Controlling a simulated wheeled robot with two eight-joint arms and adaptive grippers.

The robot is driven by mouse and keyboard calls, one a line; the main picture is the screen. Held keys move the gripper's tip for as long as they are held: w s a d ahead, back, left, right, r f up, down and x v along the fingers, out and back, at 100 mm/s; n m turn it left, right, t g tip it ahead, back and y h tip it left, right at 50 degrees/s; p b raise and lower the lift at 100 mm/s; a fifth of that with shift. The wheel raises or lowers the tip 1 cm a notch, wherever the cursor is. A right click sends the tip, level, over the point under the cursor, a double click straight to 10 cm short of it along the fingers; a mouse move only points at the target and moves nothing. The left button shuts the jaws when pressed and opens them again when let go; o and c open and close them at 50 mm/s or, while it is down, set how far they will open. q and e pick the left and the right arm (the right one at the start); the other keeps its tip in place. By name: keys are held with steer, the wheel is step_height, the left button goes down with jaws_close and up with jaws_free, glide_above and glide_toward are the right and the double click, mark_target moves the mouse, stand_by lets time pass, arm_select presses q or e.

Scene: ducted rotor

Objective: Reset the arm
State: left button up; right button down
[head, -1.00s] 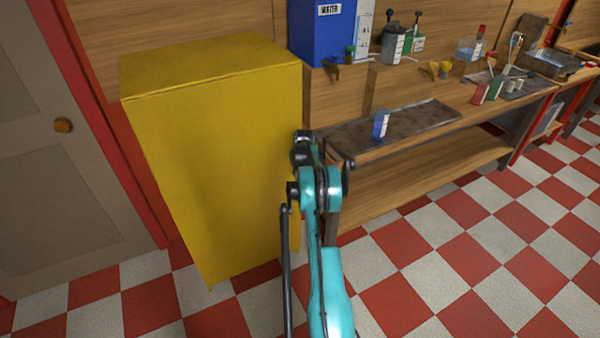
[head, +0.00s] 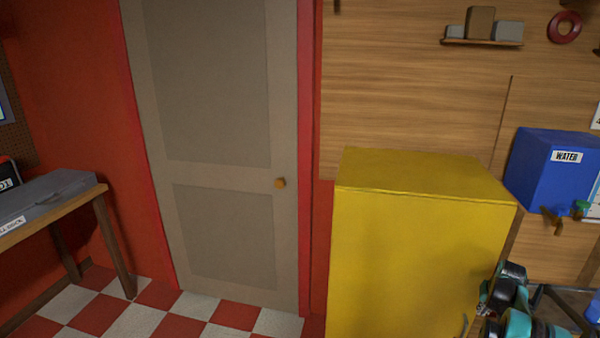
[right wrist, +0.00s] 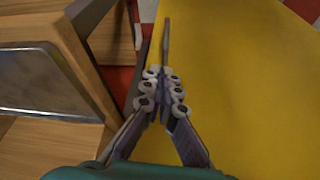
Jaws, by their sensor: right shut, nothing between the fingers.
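My right gripper (head: 482,312) is at the lower right of the head view, in front of the right part of the yellow cabinet (head: 420,255). In the right wrist view my right gripper (right wrist: 165,60) has its fingers together and holds nothing. The yellow cabinet (right wrist: 245,90) fills the right side of that view, beyond the fingers. I cannot tell whether the fingers touch it. My left gripper is in neither view.
A closed grey door (head: 225,180) stands left of the cabinet. A table (head: 90,195) is at the far left. A blue water box (head: 545,170) is at the right. Checkered floor (head: 190,312) is clear before the door. A wooden bench (right wrist: 60,45) lies left of the fingers.

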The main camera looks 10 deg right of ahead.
steer(key=w+a+r+n+t, duration=0.1)
steer(key=a+r, duration=0.5)
steer(key=a, duration=0.5)
steer(key=a+r+n, duration=0.1)
steer(key=a+r, duration=0.5)
steer(key=a, duration=0.5)
steer(key=w+a+r+n+t, duration=0.1)
steer(key=a+r+n, duration=0.1)
steer(key=a+r, duration=0.7)
steer(key=s+a+n+y, duration=0.1)
steer(key=s+a, duration=0.3)
steer(key=a, duration=0.3)
steer(key=s+a, duration=0.4)
steer(key=a, duration=0.4)
steer(key=s+a+f+n+t+y, duration=0.1)
steer(key=s+a+f, duration=0.4)
steer(key=s+a, duration=0.6)
steer(key=shift+s+f+n+t, duration=0.2)
steer(key=shift+s+n+t, duration=0.25)
steer(key=shift+n, duration=0.35)
steer(key=shift+w+a, duration=0.1)
